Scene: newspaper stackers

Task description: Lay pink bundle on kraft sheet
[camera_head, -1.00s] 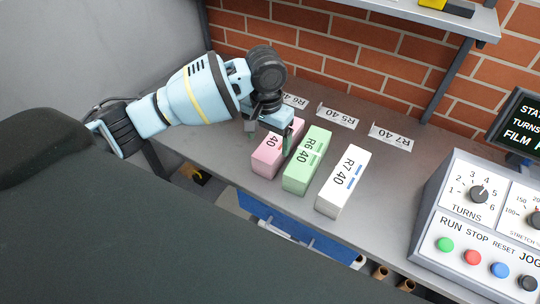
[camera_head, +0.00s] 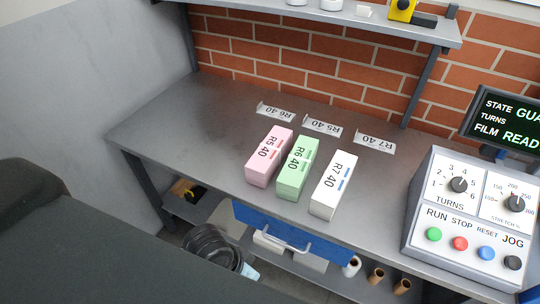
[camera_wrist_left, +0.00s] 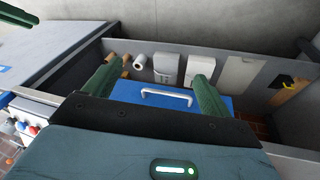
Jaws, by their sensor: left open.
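The pink bundle (camera_head: 268,155), marked R5 40, lies on the grey bench at the left end of a row of three. The green bundle (camera_head: 297,168), marked R6 40, is beside it, then the white bundle (camera_head: 333,185), marked R7 40. No kraft sheet shows in these views. My left gripper (camera_wrist_left: 154,66) is open and empty in the left wrist view, its two green fingers wide apart in front of a blue drawer front with a white handle (camera_wrist_left: 166,97). In the head view only part of my left arm shows, low in front of the bench.
Label stands R6 40 (camera_head: 275,111), R5 40 (camera_head: 321,127) and R7 40 (camera_head: 373,144) line the bench's back. A control panel (camera_head: 465,215) stands at the right. A wall shelf (camera_head: 320,12) overhangs the back. The bench's left part is clear.

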